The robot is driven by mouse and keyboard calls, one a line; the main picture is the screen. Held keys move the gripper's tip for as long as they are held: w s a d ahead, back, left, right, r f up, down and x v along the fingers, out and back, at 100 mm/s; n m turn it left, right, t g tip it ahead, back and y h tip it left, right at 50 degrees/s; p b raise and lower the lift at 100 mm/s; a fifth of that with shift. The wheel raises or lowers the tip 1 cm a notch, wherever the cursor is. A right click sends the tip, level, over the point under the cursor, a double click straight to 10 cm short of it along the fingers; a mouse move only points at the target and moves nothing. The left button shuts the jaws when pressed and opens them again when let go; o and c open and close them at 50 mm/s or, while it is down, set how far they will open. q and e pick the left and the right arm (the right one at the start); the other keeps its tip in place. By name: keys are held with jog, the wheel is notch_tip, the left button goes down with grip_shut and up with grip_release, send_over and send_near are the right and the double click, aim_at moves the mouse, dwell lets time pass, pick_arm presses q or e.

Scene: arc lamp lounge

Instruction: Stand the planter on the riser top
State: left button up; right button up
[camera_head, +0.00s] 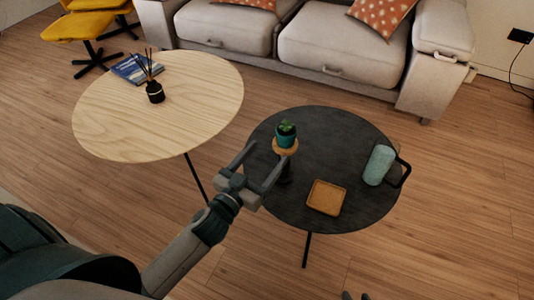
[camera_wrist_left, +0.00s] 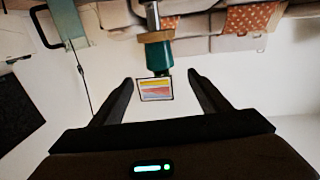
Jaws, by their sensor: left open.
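The planter (camera_head: 286,138), a small teal pot with a green plant, stands upright on the round cork riser top (camera_head: 285,150) on the dark round table. In the left wrist view, which is upside down, the planter (camera_wrist_left: 158,56) meets the cork disc (camera_wrist_left: 155,36) on its pale stem. My left gripper (camera_head: 262,160) is open and empty, just left of and nearer than the planter. Its fingers point toward the pot but do not enclose it. At the bottom edge only small dark tips of my right gripper (camera_head: 355,296) show, and its opening is unclear.
A pale wood table (camera_head: 200,90) with a black reed diffuser (camera_head: 155,92) and books stands left. A sofa (camera_head: 345,55) is behind.

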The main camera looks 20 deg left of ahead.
dwell(0.4)
pick_arm(q)
jog(key=s+d+f+g, duration=0.2)
jog(key=s+f+g, duration=0.1)
jog(key=s, duration=0.4)
jog(key=s+d+f+g, duration=0.3)
jog(key=s+f, duration=0.3)
jog(key=s, duration=0.2)
jog(key=s+d+f+g+h, duration=0.1)
jog(key=s+d+f+g, duration=0.2)
jog(key=s, duration=0.5)
jog(key=shift+f+m+g, duration=0.3)
jog(key=shift+f+g, duration=0.1)
jog(key=shift+f, duration=0.25)
jog(key=shift+d, duration=0.1)
